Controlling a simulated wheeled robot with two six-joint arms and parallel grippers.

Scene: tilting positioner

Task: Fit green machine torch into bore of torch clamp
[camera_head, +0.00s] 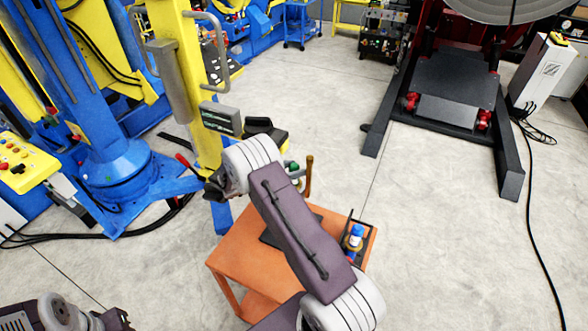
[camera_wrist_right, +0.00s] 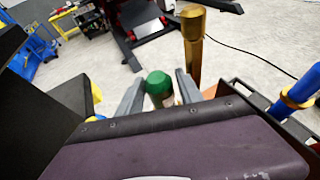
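The green machine torch (camera_wrist_right: 159,84) shows its rounded green top in the right wrist view. In the head view a small green top (camera_head: 293,167) shows just past my right arm. My right gripper (camera_wrist_right: 160,90) has one grey finger on each side of the torch. I cannot tell whether the fingers touch it, and its lower part is hidden. A dark fitting (camera_head: 265,131) sits on the yellow column (camera_head: 203,90). I cannot tell whether it is the torch clamp, and no bore shows.
A brass-coloured post (camera_wrist_right: 193,45) stands upright close to the right finger. An orange table (camera_head: 237,256) lies under my right arm.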

